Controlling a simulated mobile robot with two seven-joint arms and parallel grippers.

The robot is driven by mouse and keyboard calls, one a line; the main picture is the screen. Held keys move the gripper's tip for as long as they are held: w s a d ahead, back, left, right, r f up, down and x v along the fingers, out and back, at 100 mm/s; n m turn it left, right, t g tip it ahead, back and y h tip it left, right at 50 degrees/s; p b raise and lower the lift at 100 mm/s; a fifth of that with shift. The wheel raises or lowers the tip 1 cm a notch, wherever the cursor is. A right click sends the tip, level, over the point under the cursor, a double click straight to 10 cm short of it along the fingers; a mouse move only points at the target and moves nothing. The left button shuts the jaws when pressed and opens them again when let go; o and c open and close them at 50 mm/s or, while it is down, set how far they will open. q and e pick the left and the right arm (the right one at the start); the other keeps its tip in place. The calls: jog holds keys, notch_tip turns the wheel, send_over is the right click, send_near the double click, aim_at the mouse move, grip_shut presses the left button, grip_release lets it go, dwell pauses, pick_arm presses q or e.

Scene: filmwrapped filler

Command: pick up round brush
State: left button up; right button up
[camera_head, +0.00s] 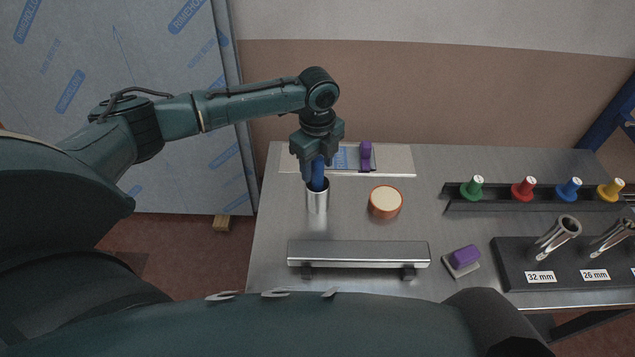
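A blue handle (318,174), probably the round brush's, stands upright in a shiny metal cup (317,200) on the steel table. The brush's lower end is hidden inside the cup. My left gripper (316,169) points down just over the cup, with its fingers around the blue handle. Whether the fingers press on the handle is too small to tell. My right gripper is not in view.
A round orange-rimmed pot (386,202) stands right of the cup. A metal bar (358,254) lies in front, with a purple-topped block (463,259) beside it. Behind is a pale board (395,160) with a purple-handled tool (366,154). A rack (545,200) holds several coloured plugs at right.

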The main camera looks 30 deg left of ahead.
pick_arm(q)
jog(key=c, duration=1)
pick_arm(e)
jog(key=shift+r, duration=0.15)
pick_arm(q)
jog(key=shift+r, duration=0.1)
